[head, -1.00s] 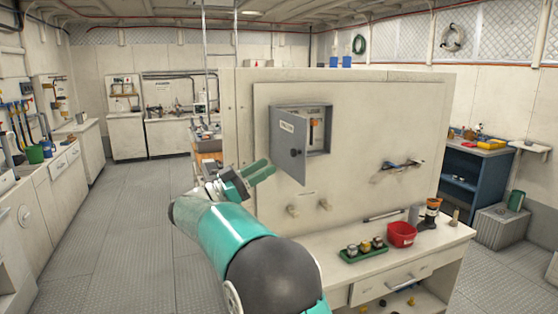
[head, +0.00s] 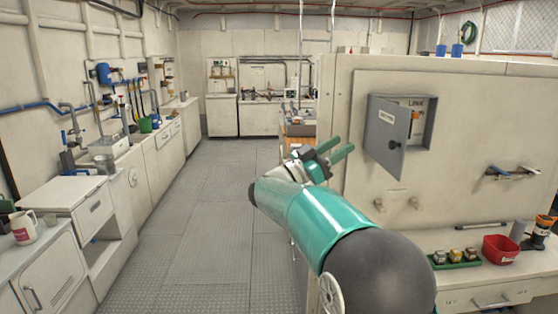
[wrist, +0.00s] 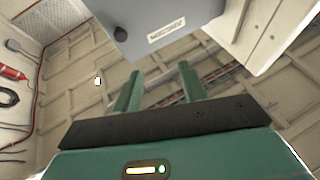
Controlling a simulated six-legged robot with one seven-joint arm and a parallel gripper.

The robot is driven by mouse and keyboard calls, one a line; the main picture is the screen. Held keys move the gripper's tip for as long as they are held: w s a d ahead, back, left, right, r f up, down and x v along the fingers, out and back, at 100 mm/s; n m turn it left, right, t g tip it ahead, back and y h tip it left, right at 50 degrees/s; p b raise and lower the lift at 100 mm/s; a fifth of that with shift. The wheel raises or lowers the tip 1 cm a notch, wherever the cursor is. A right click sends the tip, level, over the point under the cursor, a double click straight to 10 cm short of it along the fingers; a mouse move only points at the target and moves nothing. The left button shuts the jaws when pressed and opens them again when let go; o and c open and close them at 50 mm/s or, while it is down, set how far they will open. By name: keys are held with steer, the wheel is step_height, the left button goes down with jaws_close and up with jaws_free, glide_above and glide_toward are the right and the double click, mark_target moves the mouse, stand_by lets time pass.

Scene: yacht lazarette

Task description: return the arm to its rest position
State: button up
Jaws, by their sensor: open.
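My gripper (head: 342,150) is at the end of my teal arm, raised in front of the left part of the white partition. It is open and empty, with its two green fingers pointing right and up toward the grey wall box. In the wrist view my gripper (wrist: 160,88) shows both green fingers apart with nothing between them. The grey box (head: 398,135) on the partition has its door ajar. The underside of the door (wrist: 155,25) shows above the fingers in the wrist view. I cannot tell the exact gap between the fingers and the door.
The partition (head: 470,120) stands to the right, with a bench below holding a red bin (head: 500,249) and a green tray (head: 456,261). White counters (head: 75,195) with a mug (head: 23,227) line the left. The grey floor aisle (head: 200,210) between is clear.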

step_height(320, 180, up, 6)
steer(key=a+n+t+y, duration=0.3)
steer(key=n+t+y, duration=0.6)
steer(key=t+y, duration=0.25)
steer(key=s+a+f+n+y, duration=0.45)
steer(key=s+n+y, duration=0.2)
steer(key=y, duration=0.35)
steer(key=s+d+f+g, duration=0.2)
steer(key=s+f+g, duration=0.4)
steer(key=s+f, duration=0.6)
steer(key=s+d+f+g, duration=0.1)
steer(key=s+f+g, duration=0.6)
steer(key=s, duration=1.1)
step_height(320, 180, down, 5)
steer(key=shift+d+r, duration=0.15)
steer(key=shift+d, duration=0.2)
